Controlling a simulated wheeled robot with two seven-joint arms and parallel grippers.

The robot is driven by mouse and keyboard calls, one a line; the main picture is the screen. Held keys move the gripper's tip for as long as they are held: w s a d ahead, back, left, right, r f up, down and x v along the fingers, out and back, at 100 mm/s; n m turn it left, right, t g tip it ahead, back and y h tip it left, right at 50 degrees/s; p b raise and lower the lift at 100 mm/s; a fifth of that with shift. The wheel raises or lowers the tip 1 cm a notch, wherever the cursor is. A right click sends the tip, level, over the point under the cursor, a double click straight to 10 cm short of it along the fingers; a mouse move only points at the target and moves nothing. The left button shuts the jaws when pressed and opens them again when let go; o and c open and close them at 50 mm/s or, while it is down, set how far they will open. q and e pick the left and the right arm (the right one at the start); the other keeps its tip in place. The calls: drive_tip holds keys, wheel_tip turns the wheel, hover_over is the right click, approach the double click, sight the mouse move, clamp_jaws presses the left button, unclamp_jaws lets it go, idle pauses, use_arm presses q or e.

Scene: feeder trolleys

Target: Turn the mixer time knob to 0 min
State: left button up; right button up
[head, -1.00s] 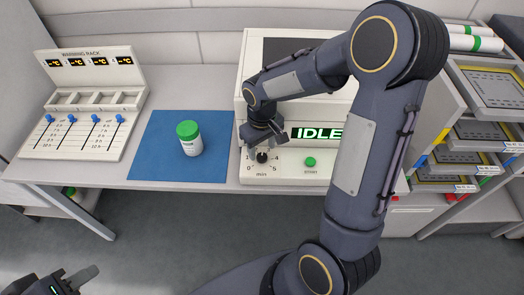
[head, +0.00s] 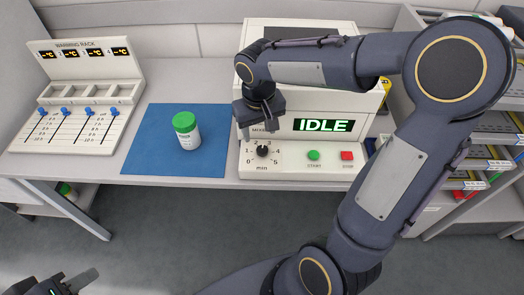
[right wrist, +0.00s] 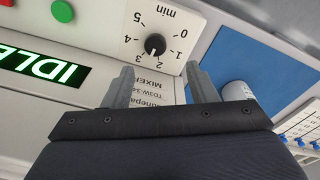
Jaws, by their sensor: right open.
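The mixer time knob (head: 262,150) is a small black dial on the mixer's white front panel, ringed by the numbers 0 to 5 above "min". In the right wrist view the knob (right wrist: 155,44) has a pale pointer mark that seems to lie between 2 and 3. My right gripper (head: 257,130) is open and empty, just above the knob in the head view. In the right wrist view the gripper's fingers (right wrist: 161,72) stand apart, with the knob beyond their tips and not touched. My left gripper (head: 72,284) is at the bottom left, partly cut off.
The mixer (head: 340,172) shows IDLE (head: 323,125), with a green start button (head: 313,155) and a red stop button (head: 347,155). A green-lidded jar (head: 187,130) stands on a blue mat (head: 150,160). A warming rack (head: 80,90) is at left; drawers stand at right.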

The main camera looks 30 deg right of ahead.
sight(262, 149)
drive_tip(key=f+m+t+b, duration=0.1)
drive_tip(key=f+m+b, duration=0.1)
drive_tip(key=b, duration=0.1)
drive_tip(key=f+m+h+b, duration=0.1)
drive_tip(key=f+m+b, duration=0.1)
drive_tip(key=f+b, duration=0.1)
drive_tip(key=f+m+t+h+b, duration=0.1)
drive_tip(key=f+m+b, duration=0.1)
drive_tip(key=shift+d+f+t+b, duration=0.3)
drive_tip(key=shift+d+b, duration=0.05)
drive_tip(key=shift+b, duration=0.05)
use_arm(q)
wheel_tip(262, 149, down, 12)
drive_tip(key=shift+r, duration=0.1)
use_arm(e)
drive_tip(key=c, duration=1)
